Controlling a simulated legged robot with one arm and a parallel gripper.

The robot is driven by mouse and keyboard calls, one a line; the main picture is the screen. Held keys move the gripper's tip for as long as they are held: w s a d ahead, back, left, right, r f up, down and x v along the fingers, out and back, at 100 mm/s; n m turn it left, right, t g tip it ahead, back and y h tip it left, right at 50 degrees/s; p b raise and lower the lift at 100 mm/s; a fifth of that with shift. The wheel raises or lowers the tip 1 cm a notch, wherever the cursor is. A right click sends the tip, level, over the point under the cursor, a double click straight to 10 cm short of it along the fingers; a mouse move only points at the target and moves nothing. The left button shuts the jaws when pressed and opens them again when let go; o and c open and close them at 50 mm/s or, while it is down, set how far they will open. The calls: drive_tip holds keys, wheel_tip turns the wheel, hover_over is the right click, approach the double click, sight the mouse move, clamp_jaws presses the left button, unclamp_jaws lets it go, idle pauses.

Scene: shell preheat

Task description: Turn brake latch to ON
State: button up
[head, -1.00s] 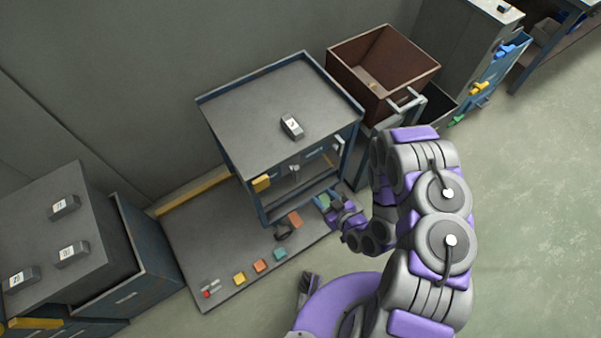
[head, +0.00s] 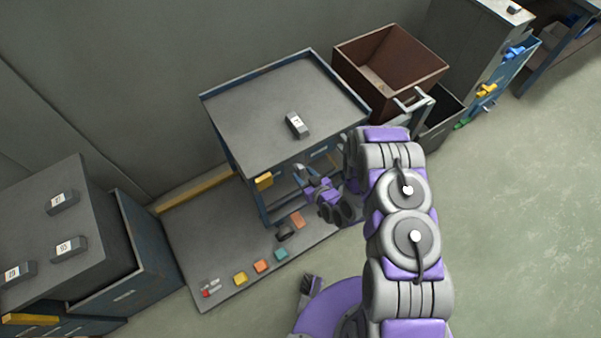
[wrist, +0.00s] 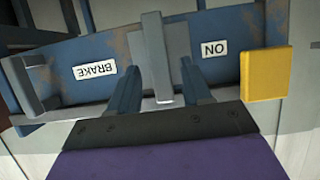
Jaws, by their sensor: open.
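The brake latch (wrist: 154,45) is a grey bar on a blue panel. In the wrist view it runs up and down the picture, with the BRAKE label (wrist: 97,70) left of it and the ON label (wrist: 214,48) right of it; the lettering appears upside down. My gripper (wrist: 157,68) is open, with one finger on each side of the bar and visible gaps between. In the head view my gripper (head: 305,173) is at the front of the blue cart (head: 258,125), and the latch is hard to make out there.
A yellow block (wrist: 267,73) sticks out right of the ON label; in the head view it is on the cart's front corner (head: 264,181). A grey floor mat (head: 205,245) holds several small coloured pieces. A brown bin (head: 362,50) stands right of the cart.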

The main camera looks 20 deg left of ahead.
sight(302, 174)
drive_tip(key=shift+x, duration=1.6)
drive_tip(key=shift+s, duration=0.1)
clamp_jaws()
